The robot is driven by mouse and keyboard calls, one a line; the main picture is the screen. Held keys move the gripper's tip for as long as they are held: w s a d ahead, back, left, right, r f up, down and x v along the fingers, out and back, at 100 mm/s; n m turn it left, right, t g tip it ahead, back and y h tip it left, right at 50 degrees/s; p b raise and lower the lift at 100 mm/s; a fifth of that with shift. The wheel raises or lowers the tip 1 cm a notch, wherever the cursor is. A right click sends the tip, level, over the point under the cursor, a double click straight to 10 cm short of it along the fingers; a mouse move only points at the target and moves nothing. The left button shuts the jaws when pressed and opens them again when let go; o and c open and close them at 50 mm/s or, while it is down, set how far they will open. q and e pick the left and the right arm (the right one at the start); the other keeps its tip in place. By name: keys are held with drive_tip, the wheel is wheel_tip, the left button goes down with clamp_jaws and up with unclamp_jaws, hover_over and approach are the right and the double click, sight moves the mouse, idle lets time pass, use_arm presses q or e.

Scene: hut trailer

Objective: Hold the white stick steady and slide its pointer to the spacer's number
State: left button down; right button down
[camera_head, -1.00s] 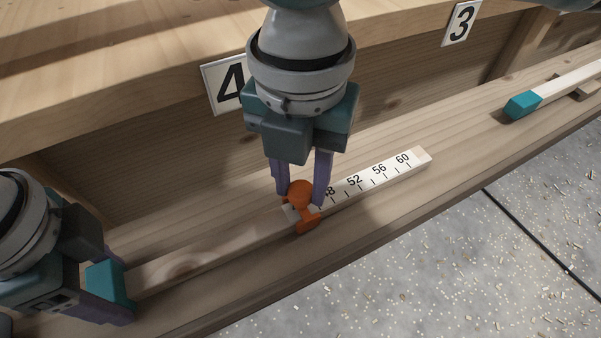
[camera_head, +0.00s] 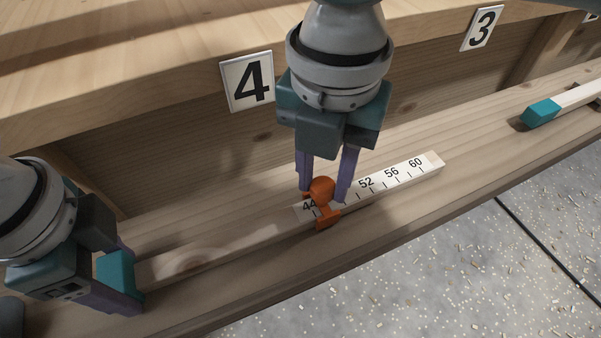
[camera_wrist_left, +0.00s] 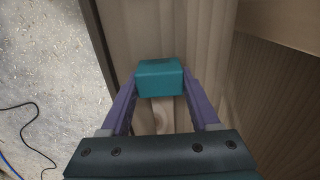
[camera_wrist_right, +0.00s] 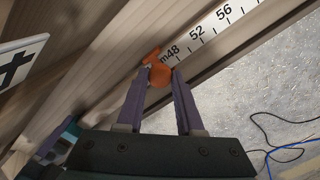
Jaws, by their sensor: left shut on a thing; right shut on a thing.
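The white stick (camera_head: 395,178) lies along a wooden ledge, its number scale facing up. Its teal end block (camera_head: 116,270) is between the fingers of my left gripper (camera_head: 122,280), which is shut on it. The block also shows in the left wrist view (camera_wrist_left: 160,78). The orange pointer (camera_head: 322,190) sits across the stick, and my right gripper (camera_head: 325,194) is shut on its knob. In the head view 44 shows left of the pointer and 52, 56, 60 right of it. In the right wrist view the pointer (camera_wrist_right: 159,75) is beside 48. No spacer can be made out.
A sign "4" (camera_head: 247,81) and a sign "3" (camera_head: 482,29) are on the upper beam (camera_head: 150,75). Another white stick with a teal end (camera_head: 541,113) lies further right on the ledge. A speckled floor (camera_head: 450,280) lies beyond the ledge's front edge.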

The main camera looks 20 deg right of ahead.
drive_tip(key=d, duration=0.5)
drive_tip(key=shift+a, duration=0.1)
drive_tip(key=c, duration=0.5)
unclamp_jaws()
drive_tip(key=shift+c, duration=0.2)
wheel_tip(320, 180, up, 12)
use_arm(q)
drive_tip(key=shift+c, duration=0.2)
unclamp_jaws()
